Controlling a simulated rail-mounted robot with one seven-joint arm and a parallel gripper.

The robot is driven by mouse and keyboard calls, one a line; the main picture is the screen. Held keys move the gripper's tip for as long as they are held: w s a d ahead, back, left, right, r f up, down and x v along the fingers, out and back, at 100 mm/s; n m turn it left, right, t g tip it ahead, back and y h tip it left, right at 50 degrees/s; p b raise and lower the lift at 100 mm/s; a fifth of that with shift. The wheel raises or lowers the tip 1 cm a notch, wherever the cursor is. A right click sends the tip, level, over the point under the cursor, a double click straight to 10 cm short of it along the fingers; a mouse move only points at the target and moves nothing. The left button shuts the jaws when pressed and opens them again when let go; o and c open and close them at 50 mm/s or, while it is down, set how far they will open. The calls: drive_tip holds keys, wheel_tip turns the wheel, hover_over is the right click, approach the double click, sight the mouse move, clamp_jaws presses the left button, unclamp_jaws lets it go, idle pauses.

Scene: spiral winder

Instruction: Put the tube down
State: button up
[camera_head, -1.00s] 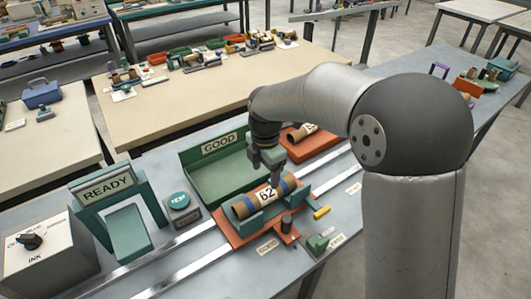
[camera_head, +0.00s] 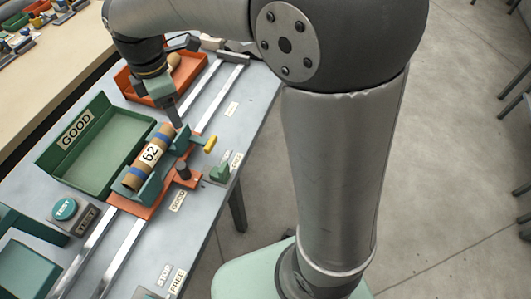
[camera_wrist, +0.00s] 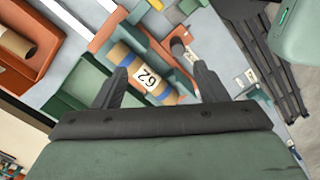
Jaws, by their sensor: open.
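The brown tube (camera_head: 140,172) with blue bands and a white label "62" lies in a green cradle (camera_head: 152,190) on an orange carriage (camera_head: 148,209). It also shows in the wrist view (camera_wrist: 165,92), between my spread fingers in the picture. My gripper (camera_head: 177,122) is open and empty, near the far end of the tube in the head view. In the wrist view my gripper (camera_wrist: 162,76) shows both fingers apart with a gap to the tube. I cannot tell its exact height above the tube.
A green "GOOD" tray (camera_head: 112,150) stands left of the carriage. An orange tray (camera_head: 135,86) with another tube (camera_wrist: 14,43) stands beyond it. Two metal rails (camera_head: 95,255) run along the table. A yellow-tipped handle (camera_head: 211,144) and a dark knob (camera_head: 183,169) sit right of the cradle.

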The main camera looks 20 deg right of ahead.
drive_tip(key=s+d+f+m, duration=0.1)
drive_tip(key=s+d+m, duration=0.6)
drive_tip(key=d+m, duration=0.2)
drive_tip(key=shift+s+d+f, duration=0.2)
drive_tip(key=shift+s+d, duration=0.15)
drive_tip(key=shift+d, duration=0.55)
drive_tip(key=shift+o, duration=0.5)
drive_tip(key=s+d+f+m, duration=0.4)
drive_tip(key=s+d+m, duration=0.2)
drive_tip(key=s+m, duration=0.4)
drive_tip(key=shift+d+f+m, duration=0.2)
drive_tip(key=shift+d+m, duration=0.15)
drive_tip(key=shift+m, duration=0.05)
